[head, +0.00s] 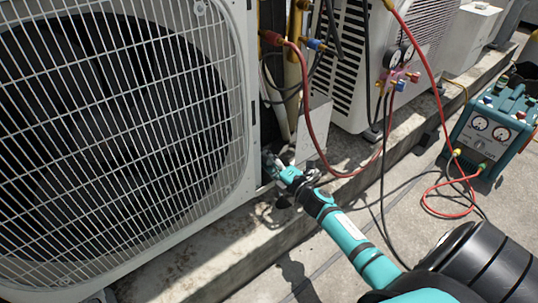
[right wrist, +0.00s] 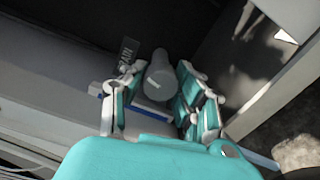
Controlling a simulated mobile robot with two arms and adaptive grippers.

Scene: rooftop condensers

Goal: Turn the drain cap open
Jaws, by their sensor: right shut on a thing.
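The drain cap (right wrist: 159,76) is a grey rounded piece with a small white mark, low on the condenser unit. In the right wrist view it sits between the two fingers of my right gripper (right wrist: 158,92), which is shut on it. In the head view my right gripper (head: 280,168) reaches the lower right corner of the large fan unit (head: 247,120). There the fingers hide the cap. A small dark tag with pale lettering (right wrist: 127,52) is beside the cap. My left gripper is not in view.
Red and black hoses (head: 313,130) hang close above my right gripper. A gauge manifold (head: 395,75) hangs at a second unit (head: 345,60). A teal recovery machine (head: 490,135) stands at the right. A concrete ledge (head: 215,255) runs below the units.

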